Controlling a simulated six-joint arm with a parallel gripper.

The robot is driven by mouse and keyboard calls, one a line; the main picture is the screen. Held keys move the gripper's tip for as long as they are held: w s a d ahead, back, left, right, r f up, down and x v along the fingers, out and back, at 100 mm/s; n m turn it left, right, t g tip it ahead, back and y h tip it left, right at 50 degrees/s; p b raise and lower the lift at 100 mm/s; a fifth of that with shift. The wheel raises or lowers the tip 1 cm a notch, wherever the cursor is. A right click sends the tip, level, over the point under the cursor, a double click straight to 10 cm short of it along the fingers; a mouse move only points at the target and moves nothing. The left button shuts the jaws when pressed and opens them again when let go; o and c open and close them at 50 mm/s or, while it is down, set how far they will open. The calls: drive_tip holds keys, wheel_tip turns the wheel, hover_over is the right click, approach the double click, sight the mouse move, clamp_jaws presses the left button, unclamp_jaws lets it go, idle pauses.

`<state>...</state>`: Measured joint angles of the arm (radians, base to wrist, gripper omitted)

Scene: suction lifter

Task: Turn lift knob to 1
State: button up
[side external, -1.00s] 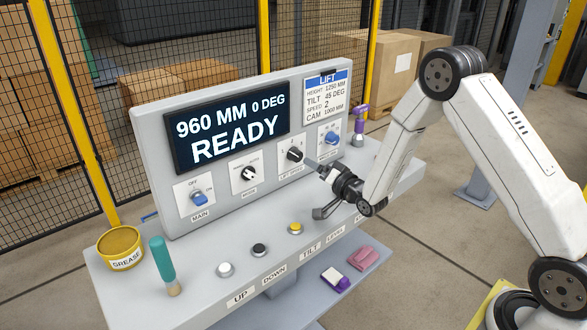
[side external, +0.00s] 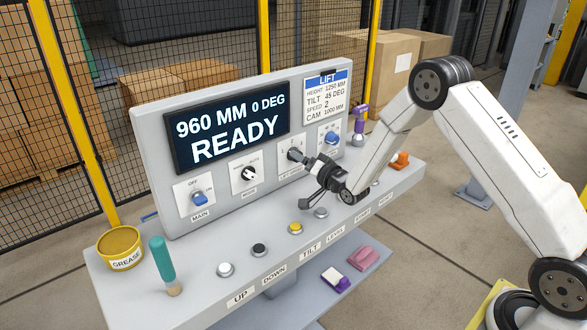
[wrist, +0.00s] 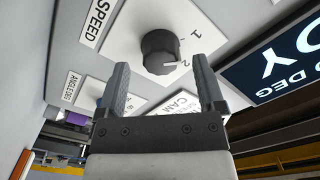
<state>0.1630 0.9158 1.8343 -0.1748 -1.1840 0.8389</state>
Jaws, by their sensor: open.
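The lift speed knob (wrist: 160,52) is a round black knob on a white plate marked 1 and 2. In the wrist view its white pointer line points at the 2. In the side view the knob (side external: 293,154) is partly hidden by my gripper. My gripper (side external: 302,159) is at the panel front, directly before this knob. In the wrist view the two fingers of my gripper (wrist: 160,80) are spread apart, one on each side below the knob, with nothing between them. I cannot tell whether a fingertip touches the plate.
The display (side external: 232,126) reads 960 MM, 0 DEG, READY. The mode knob (side external: 248,173) is left of my gripper and a blue knob (side external: 332,138) is right. A yellow button (side external: 295,228) and other buttons sit on the ledge below. A grease tin (side external: 121,247) stands at the left end.

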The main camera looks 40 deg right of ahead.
drive_tip(key=shift+w, duration=1.1)
drive_tip(key=shift+c, duration=0.3)
drive_tip(key=c, duration=1.1)
drive_tip(key=shift+n, duration=1.5)
